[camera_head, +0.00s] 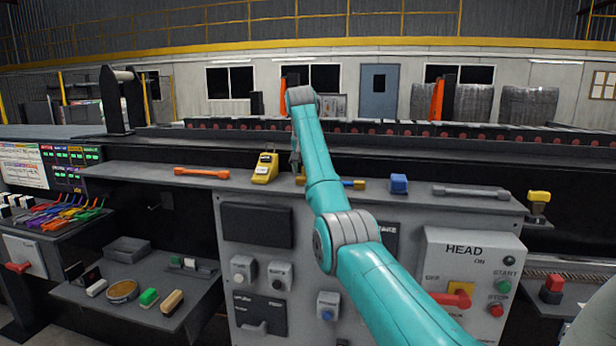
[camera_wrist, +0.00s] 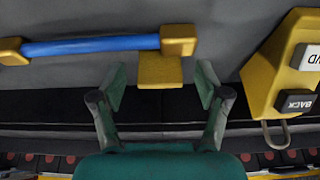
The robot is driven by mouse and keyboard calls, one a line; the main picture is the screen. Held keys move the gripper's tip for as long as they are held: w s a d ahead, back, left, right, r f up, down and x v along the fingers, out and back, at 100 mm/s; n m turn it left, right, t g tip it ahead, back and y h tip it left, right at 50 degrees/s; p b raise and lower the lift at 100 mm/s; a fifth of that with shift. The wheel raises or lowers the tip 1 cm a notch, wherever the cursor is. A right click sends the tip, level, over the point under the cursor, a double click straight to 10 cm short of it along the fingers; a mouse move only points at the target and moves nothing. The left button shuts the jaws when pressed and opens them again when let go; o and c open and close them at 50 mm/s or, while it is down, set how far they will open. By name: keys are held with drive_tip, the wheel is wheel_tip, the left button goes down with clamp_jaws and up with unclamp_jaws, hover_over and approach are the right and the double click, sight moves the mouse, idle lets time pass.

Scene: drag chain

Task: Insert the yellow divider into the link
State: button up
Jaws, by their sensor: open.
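In the wrist view, a small flat yellow piece (camera_wrist: 160,72), which looks like the divider, lies at the grey shelf's edge, beside the yellow end of a blue bar (camera_wrist: 90,45). My gripper (camera_wrist: 162,78) is open, its two fingers apart on either side of the yellow piece in the picture. No contact shows, and the gap in depth is unclear. In the head view, my gripper (camera_head: 295,160) is small and partly hidden behind my teal arm, above the shelf. I cannot make out the link for certain.
A yellow FWD/BACK control (camera_wrist: 285,70) stands close beside my gripper; it also shows in the head view (camera_head: 265,168). An orange wrench (camera_head: 202,173), a blue block (camera_head: 399,184) and a grey wrench (camera_head: 470,191) lie along the shelf. A dark row with red discs (camera_head: 400,130) runs behind.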

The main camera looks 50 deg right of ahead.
drive_tip(key=c, duration=1)
